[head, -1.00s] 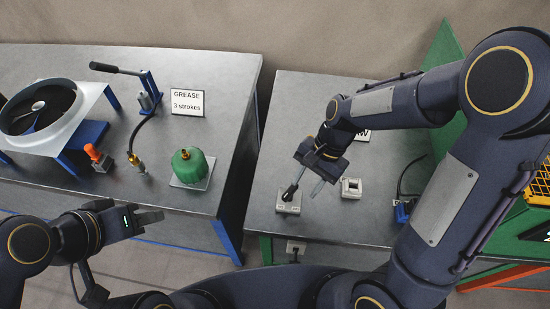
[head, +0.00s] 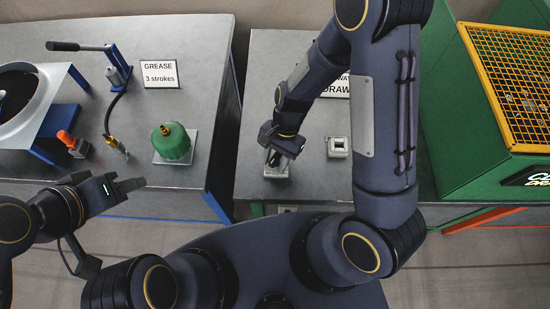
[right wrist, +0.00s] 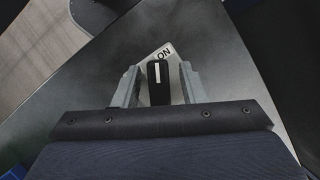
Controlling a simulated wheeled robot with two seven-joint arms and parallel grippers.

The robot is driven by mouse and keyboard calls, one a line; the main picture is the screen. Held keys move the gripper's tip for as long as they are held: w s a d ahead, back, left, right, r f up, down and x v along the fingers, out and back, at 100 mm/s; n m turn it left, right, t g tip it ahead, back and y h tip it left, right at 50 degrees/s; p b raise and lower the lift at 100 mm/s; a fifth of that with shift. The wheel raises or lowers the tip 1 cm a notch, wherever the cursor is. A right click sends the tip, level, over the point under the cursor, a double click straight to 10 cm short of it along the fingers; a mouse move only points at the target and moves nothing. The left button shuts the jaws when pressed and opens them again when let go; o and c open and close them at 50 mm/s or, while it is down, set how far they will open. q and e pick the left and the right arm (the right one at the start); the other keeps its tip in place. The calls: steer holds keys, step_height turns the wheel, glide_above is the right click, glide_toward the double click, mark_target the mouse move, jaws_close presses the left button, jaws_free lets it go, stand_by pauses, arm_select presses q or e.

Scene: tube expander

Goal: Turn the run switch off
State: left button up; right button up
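The run switch (head: 276,172) is a small light-grey box with a black handle, on the right-hand grey bench near its front edge. In the right wrist view the black handle (right wrist: 158,85) carries a white line, and the printed word ON shows just beyond its tip. My right gripper (right wrist: 158,88) is open, with one finger on each side of the handle and a small gap on both sides. In the head view my right gripper (head: 284,158) covers part of the switch. My left gripper (head: 132,184) is empty, away at the left; its finger opening is unclear.
A light square box (head: 338,147) sits right of the switch. Behind it is a DRAW sign (head: 335,88), partly hidden by my arm. A green machine with a yellow grille (head: 520,75) stands at the right. The left bench holds a green canister (head: 171,142) and a lever pump (head: 119,66).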

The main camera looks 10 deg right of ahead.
jaws_close()
steer(key=shift+n, duration=0.4)
steer(key=shift+n+g+h, duration=0.3)
steer(key=shift+n+h, duration=0.2)
steer(key=shift+n, duration=0.5)
steer(key=n+h, duration=0.1)
steer(key=n, duration=0.1)
steer(key=shift+d+n, duration=0.1)
steer(key=shift+n, duration=0.2)
steer(key=n, duration=0.2)
steer(key=n+h+b, duration=0.1)
steer(key=n, duration=0.1)
steer(key=n+h, duration=0.1)
steer(key=n, duration=0.1)
steer(key=shift+s+d+b, duration=0.1)
steer(key=shift+d+b, duration=0.15)
steer(key=shift+b, duration=0.15)
steer(key=shift+n+h, duration=0.3)
steer(key=shift+n, duration=0.1)
